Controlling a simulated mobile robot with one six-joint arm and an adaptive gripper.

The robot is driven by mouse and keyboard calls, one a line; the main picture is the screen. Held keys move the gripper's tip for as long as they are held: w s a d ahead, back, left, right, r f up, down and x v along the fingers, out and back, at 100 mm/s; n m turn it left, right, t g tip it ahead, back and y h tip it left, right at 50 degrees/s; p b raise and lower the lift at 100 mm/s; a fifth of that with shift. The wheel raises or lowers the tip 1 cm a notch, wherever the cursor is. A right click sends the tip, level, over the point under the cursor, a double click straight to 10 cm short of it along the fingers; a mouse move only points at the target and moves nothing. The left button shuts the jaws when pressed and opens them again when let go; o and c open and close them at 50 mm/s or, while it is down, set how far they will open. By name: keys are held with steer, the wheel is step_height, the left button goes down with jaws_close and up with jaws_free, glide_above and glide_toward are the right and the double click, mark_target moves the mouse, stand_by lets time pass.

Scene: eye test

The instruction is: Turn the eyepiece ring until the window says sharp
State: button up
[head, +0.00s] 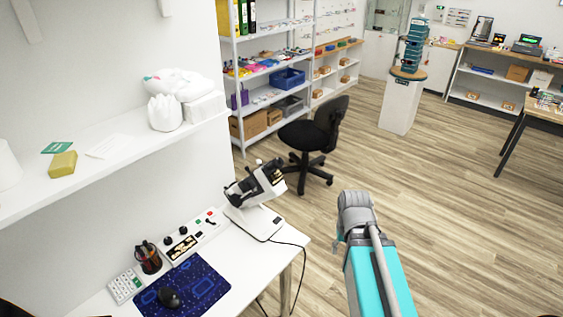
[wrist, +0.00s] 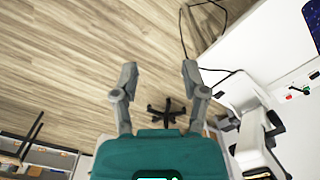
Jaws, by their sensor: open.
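A white and black instrument (head: 258,190) with a tilted head stands at the right end of the white desk (head: 225,278). It also shows in the wrist view (wrist: 252,150), at the lower right. I cannot make out its eyepiece ring or any window text at this size. My gripper (wrist: 159,76) is open and empty in the wrist view, its two fingers wide apart over the floor. The instrument is to the right of the fingers, apart from them. In the head view my arm is right of the desk; I cannot make out the fingers there.
A cable (head: 300,255) hangs off the desk's right edge. A black chair (head: 315,135) stands behind. Open floor (head: 460,230) lies to the right.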

steer(key=shift+d, duration=0.35)
steer(key=o, duration=0.3)
steer(key=shift+o, duration=0.7)
steer(key=shift+w+r, duration=0.15)
steer(key=shift+r, duration=0.05)
steer(key=w+a+r+n+t+y+p, duration=0.1)
steer(key=w+a+r+n+p, duration=0.4)
steer(key=w+a+r+p, duration=0.3)
steer(key=w+a+r+n+t+y+p, duration=0.2)
steer(key=w+a+r+n+p, duration=0.4)
steer(key=w+r+p, duration=0.8)
step_height(320, 180, up, 2)
steer(key=a+p, duration=0.1)
steer(key=a, duration=0.1)
steer(key=shift+a+n, duration=0.3)
steer(key=shift+a, duration=0.05)
